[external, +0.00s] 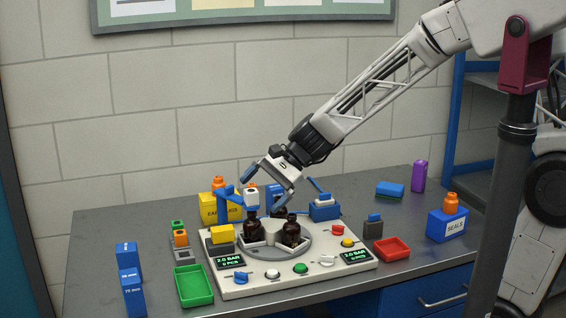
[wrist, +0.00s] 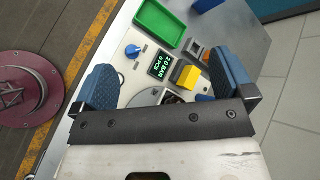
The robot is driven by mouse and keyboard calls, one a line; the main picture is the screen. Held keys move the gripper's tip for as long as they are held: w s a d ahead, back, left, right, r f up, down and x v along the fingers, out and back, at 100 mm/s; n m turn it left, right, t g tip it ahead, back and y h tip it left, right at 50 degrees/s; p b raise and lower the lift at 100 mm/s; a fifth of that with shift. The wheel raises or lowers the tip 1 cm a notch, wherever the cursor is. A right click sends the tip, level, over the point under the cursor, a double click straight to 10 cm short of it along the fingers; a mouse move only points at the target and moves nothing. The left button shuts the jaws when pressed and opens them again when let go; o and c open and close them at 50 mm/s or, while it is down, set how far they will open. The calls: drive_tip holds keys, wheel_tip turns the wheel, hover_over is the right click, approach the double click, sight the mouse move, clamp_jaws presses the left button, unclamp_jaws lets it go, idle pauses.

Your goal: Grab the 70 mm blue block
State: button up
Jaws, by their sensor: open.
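Two upright blue blocks stand at the left end of the table in the external view. The front one (external: 133,292) carries a small label that seems to read 70 mm. The other blue block (external: 127,255) stands just behind it, and its label is too small to read surely. My gripper (external: 266,189) is open and empty above the bottle fixture, well to the right of both blocks. In the wrist view my gripper (wrist: 166,78) shows its two blue fingers wide apart. A blue piece (wrist: 207,4) is cut off at that view's top edge; I cannot tell which block it is.
A green tray (external: 194,286) lies between the blocks and the control panel (external: 245,292). Amber bottles (external: 291,233) stand in the fixture under my gripper. A yellow box (external: 222,209), small coloured blocks and a red tray (external: 392,249) surround the panel. The table's back left is clear.

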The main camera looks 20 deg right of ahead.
drive_tip(key=a+f+m+y, duration=0.2)
drive_tip(key=a+f+m, duration=0.3)
drive_tip(key=a, duration=1)
drive_tip(key=m+y, duration=0.2)
drive_tip(key=m, duration=0.2)
approach(141, 270)
drive_tip(key=x, duration=0.4)
drive_tip(key=shift+r, duration=0.25)
drive_tip(key=shift+a+h, duration=0.1)
drive_tip(key=shift+h, duration=0.2)
drive_tip(key=shift+x, duration=1.2)
drive_tip(key=shift+a+f, duration=0.1)
drive_tip(key=shift+x, duration=2.45)
drive_tip(key=shift+f, duration=0.1)
drive_tip(key=c, duration=1.1)
